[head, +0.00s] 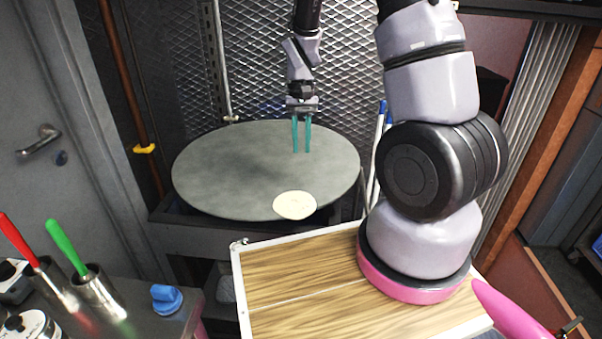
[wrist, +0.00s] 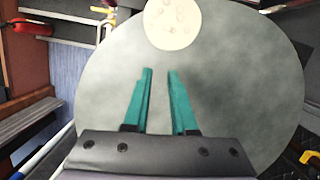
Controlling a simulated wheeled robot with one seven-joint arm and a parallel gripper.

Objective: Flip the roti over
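The roti (head: 295,205) is a pale, flat round lying near the front edge of the large round grey griddle (head: 230,168). It also shows in the wrist view (wrist: 173,24) at the top, with a few faint blisters on its face. My gripper (head: 301,151) has two teal fingers and is over the griddle, behind the roti in the head view. The fingers are apart with nothing between them. In the wrist view my gripper (wrist: 160,70) points toward the roti, with bare griddle between the fingertips and it. The fingers' exact height above the griddle is hard to tell.
A wood-topped counter (head: 300,289) stands in front of the griddle. At left are metal cups holding a red-handled tool (head: 18,240) and a green-handled tool (head: 66,246), beside a blue knob-like object (head: 166,298). A mesh wall (head: 255,75) stands behind the griddle. Most of the griddle is bare.

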